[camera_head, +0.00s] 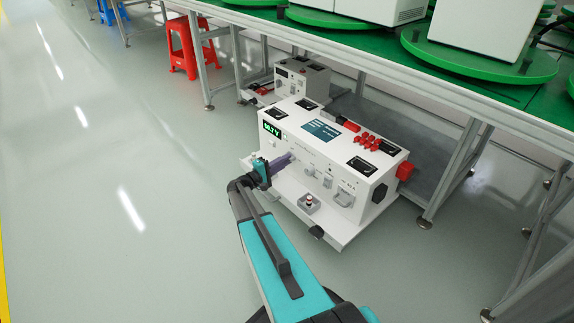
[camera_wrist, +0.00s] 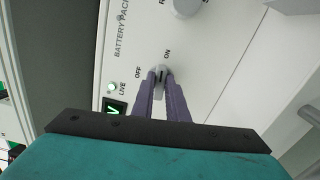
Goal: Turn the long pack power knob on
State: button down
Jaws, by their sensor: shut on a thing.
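The long pack (camera_head: 300,138) is a white box with a lit green voltage display (camera_head: 271,130), on a white base under the table. In the wrist view, the grey power knob (camera_wrist: 161,70) sits on its white front panel, between the printed words OFF on the left and ON at the upper right. A dark mark runs along the knob, close to upright in this view. My gripper (camera_wrist: 160,82) is shut on the knob, one purple finger on each side. In the head view my gripper (camera_head: 289,160) reaches the panel's left part and hides the knob.
Another grey knob (camera_wrist: 187,5) is farther up. A smaller white unit (camera_head: 302,80) stands behind the pack. Table legs (camera_head: 447,178) rise at the right. The floor (camera_head: 120,200) to the left is clear.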

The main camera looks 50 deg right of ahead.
jog(key=shift+s+f+m+b, duration=0.2)
jog(key=shift+m+b, duration=0.4)
jog(key=shift+m, duration=0.3)
jog(key=c, duration=1.7)
grip_release()
jog(key=shift+c, duration=0.2)
jog(key=shift+w+r, duration=0.1)
jog(key=shift+a, duration=0.15)
jog(key=w+a+p, duration=0.1)
jog(key=a+p, duration=0.3)
jog(key=a, duration=0.9)
jog(key=shift+a, duration=0.25)
